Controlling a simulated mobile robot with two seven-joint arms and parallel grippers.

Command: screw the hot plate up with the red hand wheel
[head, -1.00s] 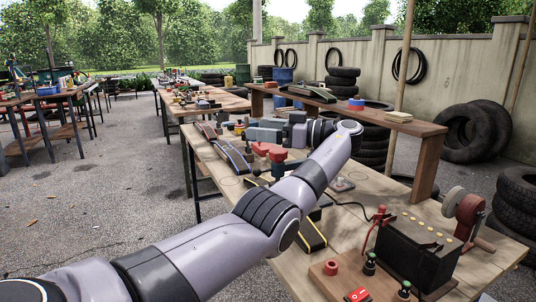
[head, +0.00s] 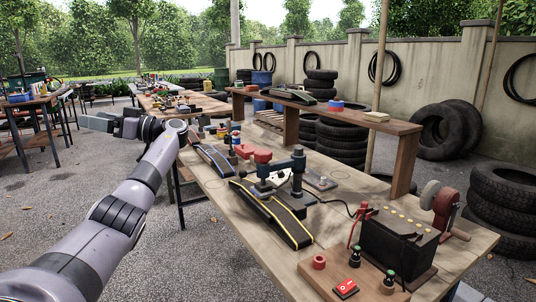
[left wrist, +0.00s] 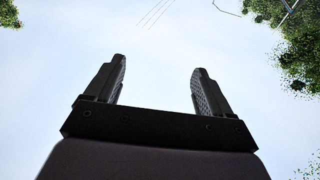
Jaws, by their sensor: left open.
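A red hand wheel (head: 262,155) sits at the top of a dark blue-grey screw clamp (head: 297,162) in the middle of the near table. Below the wheel, a small flat block (head: 263,188), perhaps the hot plate, is on or just above a black strip with yellow edges (head: 285,223). Whether the block presses on the strip, I cannot tell. My left gripper (head: 92,122) is left of the table, well away from the wheel. In the left wrist view its two jaws (left wrist: 159,68) stand apart with only sky between them. My right gripper is not in view.
On the near table, a black box (head: 395,245) with a red clamp and a switch board (head: 345,288) stand at the front right. A second dark strip (head: 212,160) lies behind. A raised wooden shelf (head: 350,116) runs along the right. Stacked tyres stand beyond it.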

